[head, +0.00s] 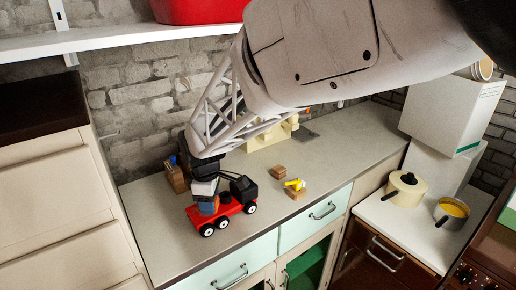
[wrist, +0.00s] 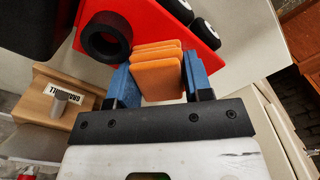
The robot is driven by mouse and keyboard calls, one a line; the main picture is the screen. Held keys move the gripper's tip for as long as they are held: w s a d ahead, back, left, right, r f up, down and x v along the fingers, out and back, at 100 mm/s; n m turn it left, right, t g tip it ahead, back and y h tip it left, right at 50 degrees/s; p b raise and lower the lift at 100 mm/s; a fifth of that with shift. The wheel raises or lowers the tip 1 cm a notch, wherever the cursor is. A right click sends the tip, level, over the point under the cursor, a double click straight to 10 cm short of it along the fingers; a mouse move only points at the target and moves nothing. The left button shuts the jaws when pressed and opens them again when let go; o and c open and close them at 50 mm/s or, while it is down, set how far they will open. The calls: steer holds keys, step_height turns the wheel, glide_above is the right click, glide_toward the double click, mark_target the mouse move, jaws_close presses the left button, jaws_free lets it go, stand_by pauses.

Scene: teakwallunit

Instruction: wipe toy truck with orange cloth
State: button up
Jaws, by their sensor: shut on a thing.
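The toy truck (head: 228,212) stands on the grey counter, with a red body, black cab and black wheels. In the wrist view its red body (wrist: 125,22) fills the top, with a black wheel or ring at left. My gripper (head: 206,204) is low over the truck's rear end, at the left in the head view. Its blue fingers (wrist: 158,80) are shut on the folded orange cloth (wrist: 160,70), which shows as several stacked layers. The cloth's far edge overlaps the truck's red body; I cannot tell whether they touch. In the head view my gripper mostly hides the cloth.
A wooden block with a yellow piece (head: 295,184) and another wooden block (head: 279,171) lie right of the truck. A wooden holder (head: 176,178) stands behind it at left. A cream pot (head: 404,188) and a pan of yellow contents (head: 451,212) stand far right. The counter's front edge is close.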

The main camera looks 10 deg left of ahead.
mark_target(197, 214)
steer(key=shift+w+d+r, duration=0.1)
steer(key=shift+w+d, duration=0.95)
steer(key=shift+w, duration=0.05)
steer(key=shift+s+f, duration=0.1)
steer(key=shift+f, duration=0.1)
steer(key=shift+s+a, duration=1.15)
steer(key=shift+s, duration=0.05)
steer(key=shift+a+r, duration=0.1)
steer(key=shift+s+a, duration=1.15)
steer(key=shift+s, duration=0.1)
steer(key=shift+r, duration=3)
steer(key=shift+r, duration=0.1)
